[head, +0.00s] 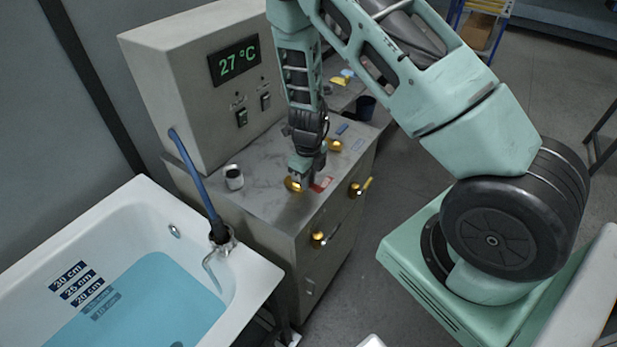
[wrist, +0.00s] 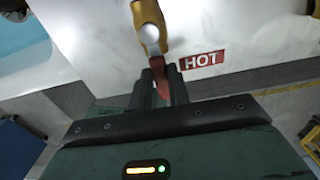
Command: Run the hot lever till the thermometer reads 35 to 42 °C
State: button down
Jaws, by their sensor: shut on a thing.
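The thermometer display (head: 239,62) on the grey cabinet reads 27 °C in green digits. My gripper (head: 306,182) is over the front edge of the metal counter. In the wrist view my gripper (wrist: 163,88) is shut on the red tip of the hot lever (wrist: 160,68), which has a brass base and a silver round cap. A red label reading HOT (wrist: 202,59) lies right beside it. In the head view, the brass base of the hot lever (head: 292,184) shows, but my gripper hides the rest.
The white bathtub (head: 262,277) at the lower left holds blue water (head: 150,305) with depth labels above it. A blue hose (head: 190,170) runs to the tap (head: 221,240).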

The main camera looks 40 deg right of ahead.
jog(key=shift+w, duration=0.1)
jog(key=c, duration=1.3)
grip_release()
notch_tip(320, 180, up, 18)
jog(key=shift+f+b, duration=0.25)
jog(key=shift+b, duration=0.05)
